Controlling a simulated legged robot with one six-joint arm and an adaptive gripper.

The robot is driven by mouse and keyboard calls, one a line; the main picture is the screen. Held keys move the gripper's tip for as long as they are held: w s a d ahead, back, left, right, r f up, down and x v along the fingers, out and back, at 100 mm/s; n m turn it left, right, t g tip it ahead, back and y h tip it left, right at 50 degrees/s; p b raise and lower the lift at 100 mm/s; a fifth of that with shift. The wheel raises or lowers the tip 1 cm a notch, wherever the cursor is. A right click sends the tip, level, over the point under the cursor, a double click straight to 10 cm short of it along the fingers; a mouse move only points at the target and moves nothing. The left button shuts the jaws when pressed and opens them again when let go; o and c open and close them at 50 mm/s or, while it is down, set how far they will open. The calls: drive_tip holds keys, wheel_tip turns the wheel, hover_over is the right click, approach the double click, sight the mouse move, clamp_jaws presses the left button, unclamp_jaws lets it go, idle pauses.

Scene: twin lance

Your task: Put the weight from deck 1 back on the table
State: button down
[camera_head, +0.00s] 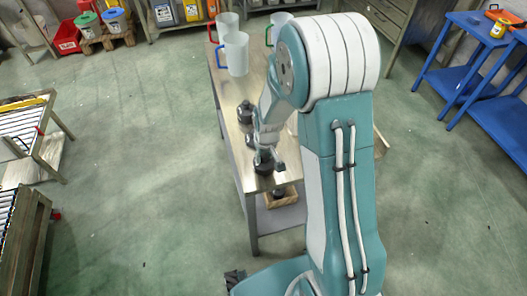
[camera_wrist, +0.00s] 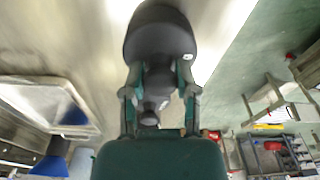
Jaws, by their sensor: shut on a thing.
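My gripper (camera_head: 271,156) is low over the near end of the metal-topped table (camera_head: 232,92), partly hidden by my arm. In the wrist view its two fingers (camera_wrist: 160,100) are closed on the neck of a dark, round weight (camera_wrist: 158,35). The weight also shows in the head view (camera_head: 263,167), close to the tabletop; I cannot tell whether it touches. Another dark weight (camera_head: 245,112) stands on the table farther back. A small wooden tray (camera_head: 283,199) with a dark object in it shows beside the table's near end. I cannot tell which thing is deck 1.
Several pale mugs stand at the table's far end, one with a blue handle (camera_head: 236,54) and one with a red handle (camera_head: 228,24). Blue benches (camera_head: 480,50) stand at right and a roller conveyor (camera_head: 22,120) at left. Open green floor lies around the table.

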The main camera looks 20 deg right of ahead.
sight(266, 165)
drive_tip(key=shift+c, duration=1.9)
unclamp_jaws()
drive_tip(key=s+r+t, duration=0.1)
drive_tip(key=s+r, duration=0.4)
drive_tip(key=r, duration=0.6)
drive_tip(key=s+r+t, duration=0.1)
drive_tip(key=s+r, duration=0.3)
drive_tip(key=r, duration=0.8)
drive_tip(key=s+r+m+t, duration=0.2)
drive_tip(key=s+r, duration=0.3)
drive_tip(key=s, duration=0.7)
drive_tip(key=shift+r, duration=0.2)
